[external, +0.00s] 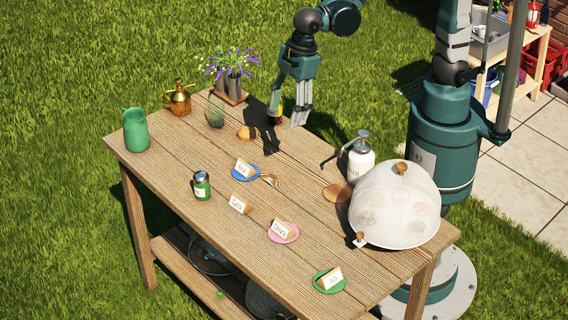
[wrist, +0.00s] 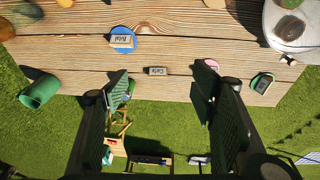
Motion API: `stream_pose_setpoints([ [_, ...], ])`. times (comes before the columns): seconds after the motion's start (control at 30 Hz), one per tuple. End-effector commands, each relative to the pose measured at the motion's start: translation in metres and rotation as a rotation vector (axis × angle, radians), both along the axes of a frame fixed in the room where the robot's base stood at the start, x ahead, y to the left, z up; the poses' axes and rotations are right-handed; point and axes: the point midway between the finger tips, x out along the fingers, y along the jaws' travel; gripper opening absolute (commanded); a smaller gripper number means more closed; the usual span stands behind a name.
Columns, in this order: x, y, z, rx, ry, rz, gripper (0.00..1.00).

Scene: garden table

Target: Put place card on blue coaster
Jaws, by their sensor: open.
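The blue coaster (external: 257,176) lies near the middle of the table, with a place card (external: 243,169) standing on it; both the coaster (wrist: 124,32) and its card (wrist: 121,42) show in the wrist view. Another place card (external: 238,204) stands on bare wood beside it, and in the wrist view this card (wrist: 157,71) appears between my fingers. A pink coaster (external: 292,234) and a green coaster (external: 319,284) each carry a card too. My gripper (external: 287,117) is open and empty, above the far part of the table, away from the cards.
A clear dome (external: 415,195) and a white pump bottle (external: 361,162) stand at the right. A small green jar (external: 202,186) is left of the cards. A large green jar (external: 137,130), brass can (external: 178,100) and flowers (external: 233,80) line the far left.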

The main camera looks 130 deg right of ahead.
Motion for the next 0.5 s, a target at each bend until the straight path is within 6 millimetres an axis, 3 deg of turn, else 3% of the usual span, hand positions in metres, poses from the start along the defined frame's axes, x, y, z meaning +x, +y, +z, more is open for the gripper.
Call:
stream_pose_setpoints([
  [0.5, -0.054, 0.073, 0.045, -0.006, -0.127, 0.006, 0.57],
])
